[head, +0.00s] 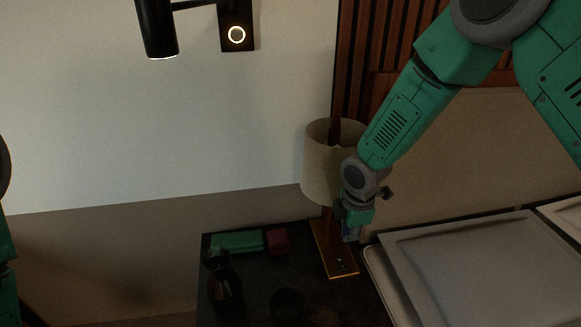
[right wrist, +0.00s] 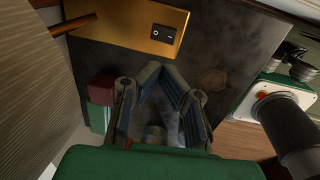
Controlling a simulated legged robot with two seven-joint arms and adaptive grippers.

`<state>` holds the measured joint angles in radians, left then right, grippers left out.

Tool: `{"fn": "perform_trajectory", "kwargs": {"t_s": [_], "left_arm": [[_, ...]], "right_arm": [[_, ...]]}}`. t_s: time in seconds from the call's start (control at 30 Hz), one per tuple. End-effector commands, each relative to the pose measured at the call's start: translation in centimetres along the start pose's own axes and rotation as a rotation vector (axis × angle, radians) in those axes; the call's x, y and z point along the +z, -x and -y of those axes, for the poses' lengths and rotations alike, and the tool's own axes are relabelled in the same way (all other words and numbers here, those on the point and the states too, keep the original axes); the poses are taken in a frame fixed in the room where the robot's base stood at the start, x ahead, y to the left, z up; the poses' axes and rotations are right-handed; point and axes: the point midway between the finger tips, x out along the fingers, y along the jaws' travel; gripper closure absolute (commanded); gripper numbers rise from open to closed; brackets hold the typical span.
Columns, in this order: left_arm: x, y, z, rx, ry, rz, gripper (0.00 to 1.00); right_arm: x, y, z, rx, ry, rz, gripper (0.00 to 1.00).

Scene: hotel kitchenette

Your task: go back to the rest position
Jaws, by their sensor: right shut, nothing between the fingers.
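My right gripper (head: 351,232) is shut and empty in the head view. It points down over the dark bedside table, in front of the lamp's stem and close to the lamp's brass base (head: 334,250). In the right wrist view, my right gripper (right wrist: 166,82) hangs over the dark tabletop, with the brass base (right wrist: 135,20) and its black rocker switch (right wrist: 163,38) beyond the fingers. Nothing is between the fingers. My left arm shows only as a strip at the left edge of the head view, and its gripper is out of frame.
The lamp's shade (head: 322,172) stands right beside my right forearm. A green box (head: 237,242), a red box (head: 278,242), a dark carafe (head: 224,288) and a dark cup (head: 287,304) are on the table (head: 262,272). A bed-like padded surface (head: 475,270) lies right. A wall lamp (head: 157,28) hangs upper left.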

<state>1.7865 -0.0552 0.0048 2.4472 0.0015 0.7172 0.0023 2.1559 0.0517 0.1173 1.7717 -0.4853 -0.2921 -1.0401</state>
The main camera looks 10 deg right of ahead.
Motion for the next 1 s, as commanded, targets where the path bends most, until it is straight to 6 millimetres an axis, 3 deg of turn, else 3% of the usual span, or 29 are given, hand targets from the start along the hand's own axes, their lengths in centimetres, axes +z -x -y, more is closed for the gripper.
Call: {"fn": "perform_trajectory", "kwargs": {"t_s": [0.07,0.17,0.27,0.4,0.5,0.6,0.7,0.77,1.0], "left_arm": [[0.0,0.0,0.0,0.0,0.0,0.0,0.6],[-0.2,-0.1,0.0,0.0,0.0,0.002,0.6],[-0.2,-0.1,0.0,0.0,0.0,0.002,0.6],[-0.2,-0.1,0.0,0.0,0.0,0.002,0.6],[-0.2,-0.1,0.0,0.0,0.0,0.003,0.6],[-0.2,-0.1,0.0,0.0,0.0,0.003,0.6],[-0.2,-0.1,0.0,0.0,0.0,0.003,0.6],[-0.2,-0.1,0.0,0.0,0.0,0.003,0.6],[-0.2,-0.1,0.0,0.0,0.0,0.003,0.6]], "right_arm": [[-0.1,-0.5,0.6,-0.007,-0.019,-0.005,1.0],[-0.5,-2.3,3.4,-0.031,-0.118,-0.03,1.0],[-1.1,-5.2,8.7,-0.072,-0.327,-0.064,1.0],[-0.8,-8.3,18.2,-0.125,-0.742,-0.068,1.0],[0.4,-8.9,24.4,-0.129,-1.031,-0.031,1.0],[1.9,-8.6,28.7,-0.106,-1.257,0.013,1.0],[3.0,-8.0,31.2,-0.078,-1.394,0.045,1.0],[3.4,-7.8,31.9,-0.065,-1.439,0.054,1.0],[3.6,-7.6,32.1,-0.056,-1.465,0.056,1.0]]}}
